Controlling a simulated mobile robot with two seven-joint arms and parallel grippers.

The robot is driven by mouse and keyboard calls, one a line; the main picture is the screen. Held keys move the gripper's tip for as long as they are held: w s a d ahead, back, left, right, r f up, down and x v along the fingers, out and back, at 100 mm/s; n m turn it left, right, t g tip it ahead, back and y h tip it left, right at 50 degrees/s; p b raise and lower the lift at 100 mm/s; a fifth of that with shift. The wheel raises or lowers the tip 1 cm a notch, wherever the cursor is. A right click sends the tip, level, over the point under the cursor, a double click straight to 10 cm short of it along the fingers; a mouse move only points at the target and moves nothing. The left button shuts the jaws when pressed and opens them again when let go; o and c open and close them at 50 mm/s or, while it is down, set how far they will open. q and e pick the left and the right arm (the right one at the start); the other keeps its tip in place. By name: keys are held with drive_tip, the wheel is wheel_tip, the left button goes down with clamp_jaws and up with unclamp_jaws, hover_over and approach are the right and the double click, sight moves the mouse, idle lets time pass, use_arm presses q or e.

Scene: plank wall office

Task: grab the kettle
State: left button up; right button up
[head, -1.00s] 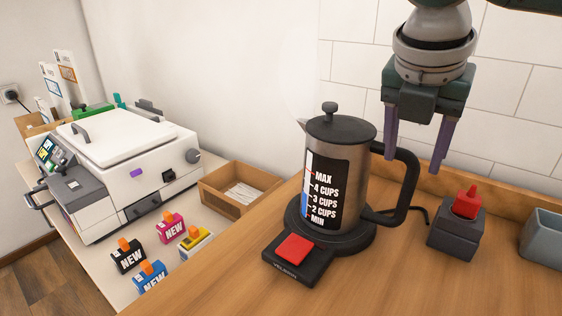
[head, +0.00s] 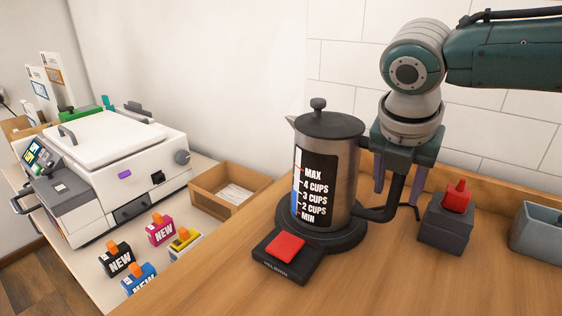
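The kettle (head: 333,215) is a metal jug with a dark lid and a cup scale on its side. It stands upright on a dark round base (head: 285,225) with a red button (head: 285,246) in front. My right gripper (head: 397,196) points down over the kettle's black handle (head: 376,215). Its purple fingers are apart, one on each side of the handle's upright part, and look open. Whether either finger touches the handle is unclear. The gripper body hides the top of the handle. My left gripper is not in view.
Right of the handle, close to the gripper, stands a dark block with a red top (head: 457,197). A grey-blue bin (head: 536,232) is at the right edge. An open cardboard box (head: 222,207) and a white machine (head: 120,195) are left. The wooden counter's front is clear.

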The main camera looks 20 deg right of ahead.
clamp_jaws()
idle(1.1)
drive_tip(key=shift+w+r, duration=0.1)
drive_tip(key=shift+r, duration=0.05)
